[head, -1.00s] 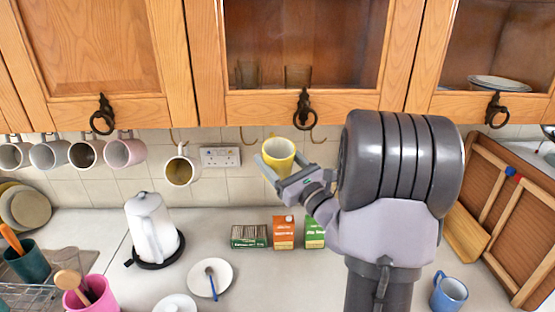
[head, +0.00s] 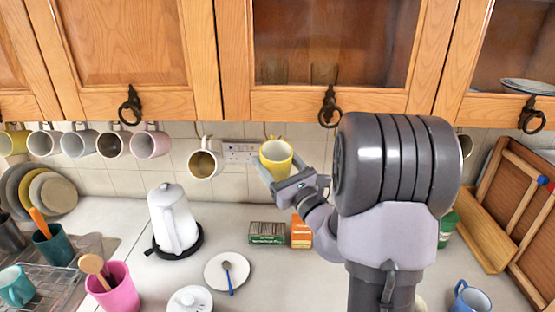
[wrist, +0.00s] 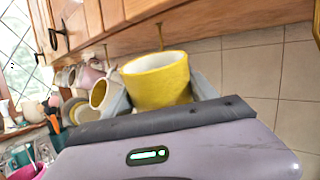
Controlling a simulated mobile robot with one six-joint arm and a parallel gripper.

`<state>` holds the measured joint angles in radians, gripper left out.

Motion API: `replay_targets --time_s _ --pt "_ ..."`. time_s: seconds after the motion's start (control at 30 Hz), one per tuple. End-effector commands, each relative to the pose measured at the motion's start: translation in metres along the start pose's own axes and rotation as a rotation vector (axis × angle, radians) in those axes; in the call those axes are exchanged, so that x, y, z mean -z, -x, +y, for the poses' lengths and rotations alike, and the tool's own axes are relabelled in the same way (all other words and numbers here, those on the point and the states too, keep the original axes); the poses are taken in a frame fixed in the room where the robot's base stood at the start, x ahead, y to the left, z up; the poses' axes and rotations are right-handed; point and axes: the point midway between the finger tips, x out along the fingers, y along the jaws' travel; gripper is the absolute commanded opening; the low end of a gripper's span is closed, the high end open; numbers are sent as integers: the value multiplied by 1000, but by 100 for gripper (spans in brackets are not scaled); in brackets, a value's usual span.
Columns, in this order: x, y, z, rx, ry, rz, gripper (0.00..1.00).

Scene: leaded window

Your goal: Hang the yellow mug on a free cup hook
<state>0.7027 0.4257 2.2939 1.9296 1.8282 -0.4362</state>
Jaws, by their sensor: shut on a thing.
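The yellow mug (head: 276,160) is in my gripper (head: 284,178), held up below the wall cabinets, its mouth showing pale inside in the head view. In the wrist view the mug (wrist: 157,82) sits between the two grey fingers, and its handle is not visible. A thin brass cup hook (head: 267,130) hangs from the cabinet underside just above and behind the mug. A hook (wrist: 160,36) also shows above the mug in the wrist view, apart from it. Any hook behind my arm is hidden.
A white mug with a tan inside (head: 205,164) hangs just left of the held mug. A pink mug (head: 150,143) and several others hang farther left. The cabinet's lower edge (head: 290,108) is close above. A kettle (head: 173,220) and boxes (head: 267,232) stand below.

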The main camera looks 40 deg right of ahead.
Motion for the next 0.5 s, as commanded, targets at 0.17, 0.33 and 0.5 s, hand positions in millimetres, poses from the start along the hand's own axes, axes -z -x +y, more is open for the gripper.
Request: replay_targets --time_s 0.17,0.33,0.5 --pt "-1 0 0 0 0 -1 11" --pt "-1 0 0 0 0 -1 11" --pt "-1 0 0 0 0 -1 74"
